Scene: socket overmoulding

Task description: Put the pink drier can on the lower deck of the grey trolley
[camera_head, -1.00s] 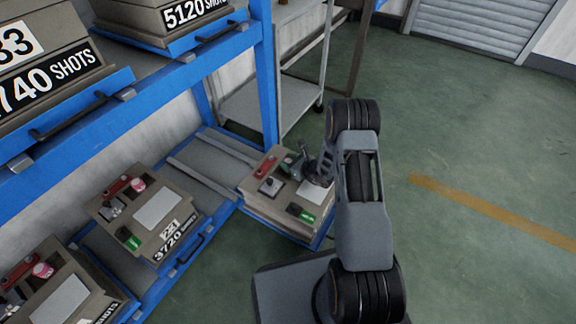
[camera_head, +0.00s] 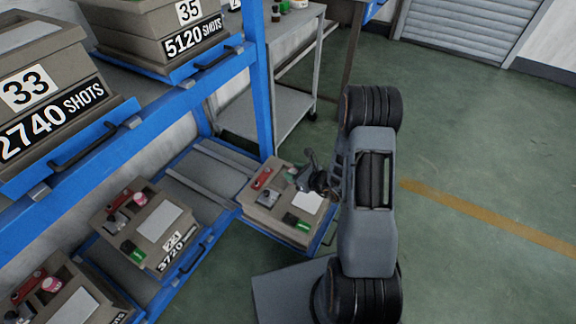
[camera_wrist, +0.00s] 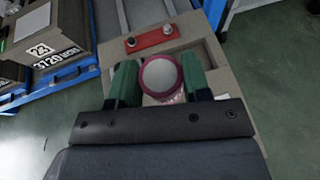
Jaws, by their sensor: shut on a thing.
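The pink drier can (camera_wrist: 160,76) is between the green fingers of my gripper (camera_wrist: 161,82) in the wrist view, its pale round top facing the camera. My gripper is shut on it. In the head view my gripper (camera_head: 312,176) is over the far right part of a beige mould box on a pulled-out blue tray; the can is hidden or too small to tell there. The grey trolley stands beyond the blue rack, behind my gripper; its lower deck (camera_head: 272,112) is partly hidden by the rack post and its visible part is bare.
The blue rack (camera_head: 262,85) with several mould boxes fills the left. The open box (camera_head: 262,213) below my gripper holds a red piece (camera_head: 262,178) and a green piece (camera_head: 297,222). Small items stand on the trolley's upper deck (camera_head: 291,34). Green floor lies clear at the right.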

